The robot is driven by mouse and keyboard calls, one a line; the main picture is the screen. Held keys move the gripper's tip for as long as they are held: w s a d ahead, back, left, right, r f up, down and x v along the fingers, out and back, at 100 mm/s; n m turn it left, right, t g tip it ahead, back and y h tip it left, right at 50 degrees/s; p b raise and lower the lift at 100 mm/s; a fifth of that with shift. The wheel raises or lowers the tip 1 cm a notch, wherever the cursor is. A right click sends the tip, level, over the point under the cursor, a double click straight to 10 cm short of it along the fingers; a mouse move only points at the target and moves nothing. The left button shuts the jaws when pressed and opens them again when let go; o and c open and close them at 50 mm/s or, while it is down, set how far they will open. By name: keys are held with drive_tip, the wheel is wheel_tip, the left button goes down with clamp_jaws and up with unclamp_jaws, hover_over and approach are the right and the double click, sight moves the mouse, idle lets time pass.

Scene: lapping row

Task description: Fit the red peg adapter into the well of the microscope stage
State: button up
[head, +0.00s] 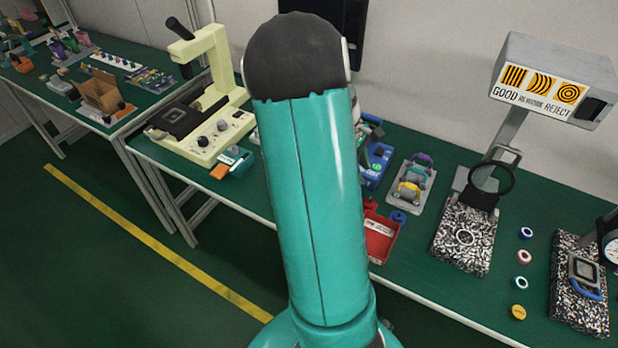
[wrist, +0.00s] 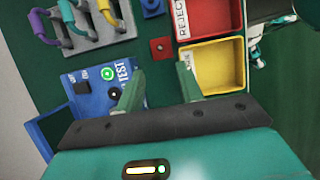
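The red peg adapter (wrist: 161,48) is a small red square block with a dark round centre. It lies on the green bench in the wrist view, beside the red tray. My gripper (wrist: 158,86) is open and empty, its two green fingers apart below the adapter in the picture. The adapter is ahead of the gap between the fingertips, not between them. In the head view my arm hides the gripper. The cream microscope (head: 213,95) stands at the left of the bench in the head view. Its black stage (head: 186,119) faces up with a square frame on it.
A red tray (wrist: 214,22) and a yellow tray (wrist: 214,65) sit right of the adapter. A blue test box (wrist: 95,100) is left of the fingers. A grey rack (wrist: 95,22) with coloured handles and a blue block (wrist: 152,8) lie beyond.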

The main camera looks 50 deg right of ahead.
drive_tip(key=w+a+r+t, duration=0.2)
drive_tip(key=a+r, duration=0.3)
drive_tip(key=a, duration=0.4)
drive_tip(key=w+a+r+m+t, duration=0.1)
drive_tip(key=w+a+r+t, duration=0.2)
drive_tip(key=a, duration=0.7)
drive_tip(key=w+a+r+t, duration=0.2)
drive_tip(key=a+r, duration=0.6)
drive_tip(key=a, duration=0.2)
drive_tip(key=shift+w+m, duration=0.4)
drive_tip(key=shift+o, duration=0.9)
drive_tip(key=s+a+r+t, duration=0.1)
drive_tip(key=s+a, duration=0.1)
drive_tip(key=a, duration=0.3)
drive_tip(key=s+a+r+t+y, duration=0.1)
drive_tip(key=s+a+r+t, duration=0.1)
drive_tip(key=a, duration=0.3)
drive_tip(key=shift+s+a+r+m, duration=0.15)
drive_tip(key=shift+s+a+m, duration=0.1)
drive_tip(key=shift+s+m, duration=0.2)
drive_tip(key=shift+o, duration=0.9)
drive_tip(key=shift+s+a, duration=0.15)
